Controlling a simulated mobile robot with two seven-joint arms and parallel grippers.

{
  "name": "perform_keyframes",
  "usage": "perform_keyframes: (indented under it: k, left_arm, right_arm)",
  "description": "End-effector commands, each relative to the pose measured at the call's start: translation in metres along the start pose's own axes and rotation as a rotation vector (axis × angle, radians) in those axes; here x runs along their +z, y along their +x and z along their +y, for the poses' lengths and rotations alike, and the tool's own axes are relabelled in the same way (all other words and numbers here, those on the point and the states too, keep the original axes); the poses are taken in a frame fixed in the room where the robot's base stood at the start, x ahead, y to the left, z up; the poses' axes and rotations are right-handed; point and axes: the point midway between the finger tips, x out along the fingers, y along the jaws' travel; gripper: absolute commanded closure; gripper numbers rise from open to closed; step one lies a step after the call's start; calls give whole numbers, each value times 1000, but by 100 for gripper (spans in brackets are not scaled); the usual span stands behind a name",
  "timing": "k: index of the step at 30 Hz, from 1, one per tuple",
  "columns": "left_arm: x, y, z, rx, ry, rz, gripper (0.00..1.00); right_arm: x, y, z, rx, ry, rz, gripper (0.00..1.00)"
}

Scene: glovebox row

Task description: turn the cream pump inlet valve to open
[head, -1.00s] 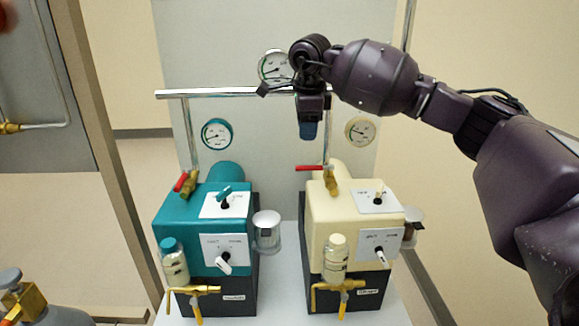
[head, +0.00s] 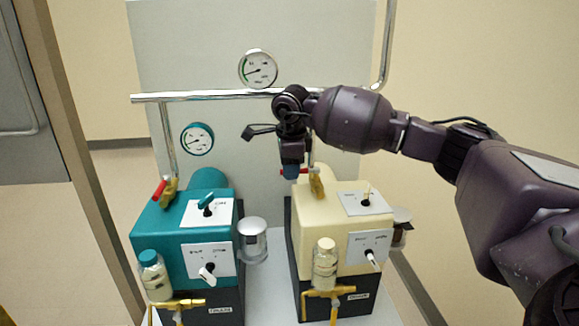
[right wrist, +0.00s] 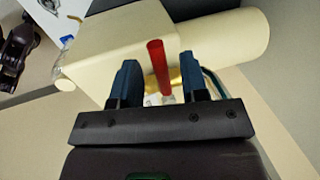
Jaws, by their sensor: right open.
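The cream pump (head: 310,215) stands right of the teal pump. Its inlet valve is a brass body (head: 317,184) at the pump's back left, below a vertical pipe. The valve's red handle (head: 285,172) points left, crosswise to that pipe, and is partly hidden by my right gripper (head: 292,172). In the right wrist view the red handle (right wrist: 157,60) stands between the two blue fingers of my right gripper (right wrist: 158,78), with a gap on each side. The gripper is open, and the brass is mostly hidden there. My left gripper is not in view.
The teal pump (head: 160,225) has its own red-handled valve (head: 162,189). A chrome pipe (head: 210,95) runs across behind my right gripper. A round gauge (head: 258,68) sits above it. A small bottle (head: 325,265) is at the cream pump's front.

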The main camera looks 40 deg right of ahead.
Motion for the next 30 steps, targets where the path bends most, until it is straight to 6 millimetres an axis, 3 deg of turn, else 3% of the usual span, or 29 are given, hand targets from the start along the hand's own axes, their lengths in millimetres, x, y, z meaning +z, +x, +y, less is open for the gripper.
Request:
perform_keyframes:
  k: [4, 12, 30]
  left_arm:
    - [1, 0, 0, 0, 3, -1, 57]
    - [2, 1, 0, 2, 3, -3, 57]
    - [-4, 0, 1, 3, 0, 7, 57]
  right_arm:
    - [0, 0, 0, 0, 0, 0, 59]
    - [0, 0, 0, 1, 0, 0, 100]
    - [-2, -2, 7, 1, -90, -18, 100]
